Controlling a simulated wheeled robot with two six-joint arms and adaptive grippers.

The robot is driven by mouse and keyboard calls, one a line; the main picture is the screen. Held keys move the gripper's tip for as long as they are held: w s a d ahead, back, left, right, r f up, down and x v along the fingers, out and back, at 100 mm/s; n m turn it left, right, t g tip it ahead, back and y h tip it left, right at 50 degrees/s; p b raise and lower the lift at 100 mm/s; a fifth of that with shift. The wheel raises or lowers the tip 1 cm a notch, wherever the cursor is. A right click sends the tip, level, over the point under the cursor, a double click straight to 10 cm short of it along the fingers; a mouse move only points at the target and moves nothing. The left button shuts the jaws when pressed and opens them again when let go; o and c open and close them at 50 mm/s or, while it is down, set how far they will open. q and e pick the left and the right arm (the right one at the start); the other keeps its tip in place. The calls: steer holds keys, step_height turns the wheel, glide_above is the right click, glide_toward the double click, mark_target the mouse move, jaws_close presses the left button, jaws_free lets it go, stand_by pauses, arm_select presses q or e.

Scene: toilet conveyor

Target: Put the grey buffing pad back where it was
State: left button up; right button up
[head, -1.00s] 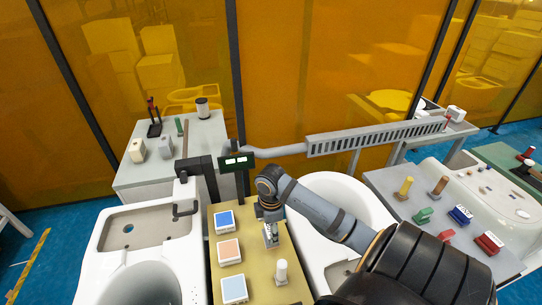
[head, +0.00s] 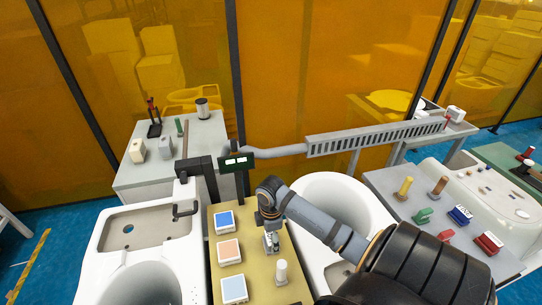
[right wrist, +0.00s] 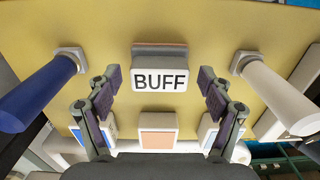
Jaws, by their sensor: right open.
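A grey block with a white BUFF label (right wrist: 160,79), which I take for the buffing pad, lies on the yellow board (right wrist: 205,25) in the right wrist view. It is between a blue post (right wrist: 40,93) on the left and a white post (right wrist: 275,93) on the right. My right gripper (right wrist: 158,85) is open, its two fingers apart on either side of the block in the picture. I cannot tell how high they are above it. In the head view my right gripper (head: 271,246) points down over the board and hides the block. My left gripper is not in view.
Blue (head: 224,221), orange (head: 230,251) and light blue (head: 234,289) tiles line the board's left side. The white post (head: 281,271) stands close to my gripper. White toilets flank the board. A grey tray (head: 390,185) on the right holds several coloured pieces.

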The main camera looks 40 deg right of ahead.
step_height(320, 180, up, 12)
steer(key=shift+r+b, duration=0.15)
steer(key=shift+b, duration=0.15)
stand_by(0.6)
